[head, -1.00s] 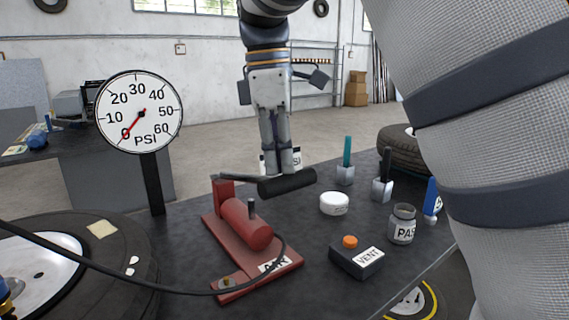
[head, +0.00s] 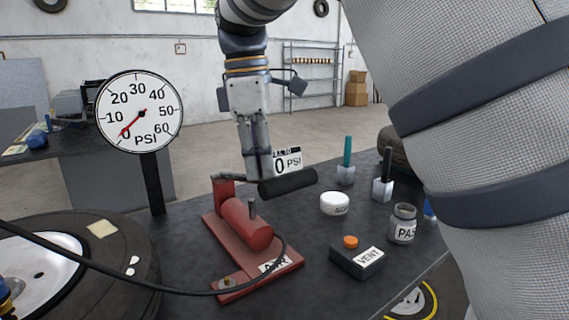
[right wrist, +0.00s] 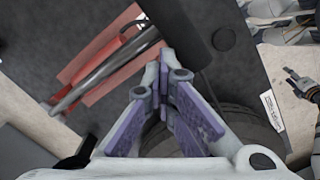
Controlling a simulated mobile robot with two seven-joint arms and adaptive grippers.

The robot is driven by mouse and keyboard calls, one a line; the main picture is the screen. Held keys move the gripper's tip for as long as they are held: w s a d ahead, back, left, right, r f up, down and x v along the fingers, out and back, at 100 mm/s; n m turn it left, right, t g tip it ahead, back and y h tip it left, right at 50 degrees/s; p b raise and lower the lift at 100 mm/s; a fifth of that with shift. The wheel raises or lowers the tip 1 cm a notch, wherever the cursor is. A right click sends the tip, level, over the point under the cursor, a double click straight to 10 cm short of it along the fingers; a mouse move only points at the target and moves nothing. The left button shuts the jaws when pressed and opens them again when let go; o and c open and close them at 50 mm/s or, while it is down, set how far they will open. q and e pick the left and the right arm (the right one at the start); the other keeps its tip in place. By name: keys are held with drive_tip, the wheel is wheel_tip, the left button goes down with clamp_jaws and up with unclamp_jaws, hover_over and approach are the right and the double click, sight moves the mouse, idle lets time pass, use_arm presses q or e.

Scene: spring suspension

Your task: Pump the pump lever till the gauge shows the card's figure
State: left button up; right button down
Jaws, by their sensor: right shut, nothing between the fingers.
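The red pump (head: 246,224) stands on the dark table. Its lever (head: 288,183) has a black grip pointing right, low and nearly level; in the right wrist view the grip (right wrist: 178,30) lies ahead of the fingers. My right gripper (head: 257,165) points down, shut and empty, behind the lever; contact cannot be told. The gauge (head: 139,112) has its red needle a little above 0, well below 10. The card (head: 291,161) behind the lever shows "0 PSI"; its left part is hidden by my fingers, so the full figure cannot be read.
A vent box (head: 358,257) with an orange button stands right of the pump. A white tub (head: 334,203), a paste jar (head: 403,224) and brushes in holders (head: 346,160) stand behind it. A hose crosses from the left over a tyre (head: 95,265) to the pump.

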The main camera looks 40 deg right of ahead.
drive_tip(key=shift+r, duration=0.1)
wheel_tip(320, 180, up, 7)
drive_tip(key=shift+w+a+r, duration=0.15)
drive_tip(key=shift+w+a, duration=0.1)
drive_tip(key=shift+a, duration=0.05)
idle(0.4)
